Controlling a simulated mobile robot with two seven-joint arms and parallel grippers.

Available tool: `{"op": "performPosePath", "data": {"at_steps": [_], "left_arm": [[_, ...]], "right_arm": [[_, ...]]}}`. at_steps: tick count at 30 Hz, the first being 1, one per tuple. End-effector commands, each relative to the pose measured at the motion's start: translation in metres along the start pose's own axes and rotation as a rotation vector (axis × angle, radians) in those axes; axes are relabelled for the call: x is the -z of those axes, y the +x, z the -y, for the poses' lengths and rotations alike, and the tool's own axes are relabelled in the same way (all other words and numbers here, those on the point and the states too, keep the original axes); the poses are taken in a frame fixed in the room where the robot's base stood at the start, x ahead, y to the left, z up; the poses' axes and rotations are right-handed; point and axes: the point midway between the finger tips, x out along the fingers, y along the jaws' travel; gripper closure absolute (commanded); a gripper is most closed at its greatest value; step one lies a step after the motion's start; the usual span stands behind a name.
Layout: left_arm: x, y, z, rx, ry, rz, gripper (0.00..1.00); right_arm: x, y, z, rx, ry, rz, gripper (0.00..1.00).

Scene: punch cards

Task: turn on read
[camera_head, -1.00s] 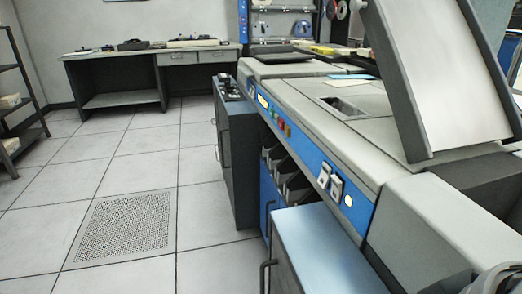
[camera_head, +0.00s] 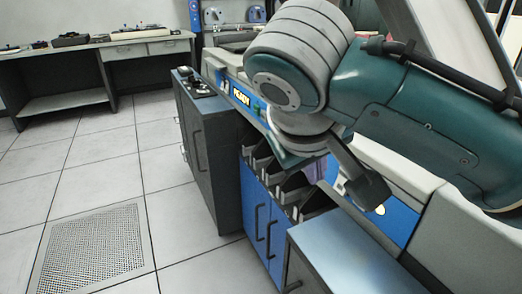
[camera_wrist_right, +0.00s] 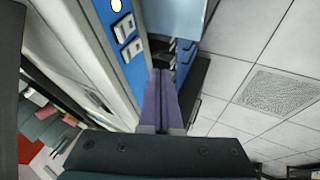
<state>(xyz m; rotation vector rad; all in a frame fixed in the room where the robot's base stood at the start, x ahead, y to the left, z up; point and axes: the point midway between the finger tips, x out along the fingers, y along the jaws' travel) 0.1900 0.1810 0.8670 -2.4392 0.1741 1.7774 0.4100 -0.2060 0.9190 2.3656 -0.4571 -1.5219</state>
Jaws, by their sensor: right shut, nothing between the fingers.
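A blue control panel (camera_wrist_right: 137,68) on the card machine carries two white rocker switches, one nearer the lamp (camera_wrist_right: 124,28) and one below it (camera_wrist_right: 132,50). Their labels are too small to read. A lit yellow lamp (camera_wrist_right: 116,5) sits above them. My right gripper (camera_wrist_right: 160,72) is shut and empty, its purple fingers beside the panel's edge, close to the switches but apart from them in the picture. In the head view, my right arm and wrist cover most of the switches, while the lamp (camera_head: 381,209) shows. My left gripper is not in view.
A READY label (camera_head: 241,96) sits farther along the panel. Below are card pockets (camera_head: 290,182) and blue cabinet doors (camera_head: 262,222). A grey-blue cabinet top (camera_head: 345,258) stands at the front. The tiled floor on the left is clear up to the desk (camera_head: 100,58).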

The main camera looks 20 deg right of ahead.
Motion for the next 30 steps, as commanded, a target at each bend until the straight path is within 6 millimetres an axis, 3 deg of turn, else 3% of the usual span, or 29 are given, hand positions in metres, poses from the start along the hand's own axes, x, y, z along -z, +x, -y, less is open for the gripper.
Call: {"op": "performPosePath", "data": {"at_steps": [5, 18, 24, 30], "left_arm": [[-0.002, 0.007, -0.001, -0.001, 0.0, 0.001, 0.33], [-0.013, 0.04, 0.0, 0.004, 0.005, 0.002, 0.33], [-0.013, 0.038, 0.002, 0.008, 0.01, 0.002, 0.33], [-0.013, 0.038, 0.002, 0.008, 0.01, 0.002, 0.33]], "right_arm": [[-0.001, 0.017, 0.0, -0.003, -0.001, 0.002, 1.0], [-0.002, 0.107, -0.002, -0.004, 0.001, 0.002, 1.0], [-0.003, 0.118, -0.026, -0.002, -0.002, 0.001, 1.0], [-0.003, 0.122, -0.033, 0.001, -0.001, 0.0, 1.0]]}}
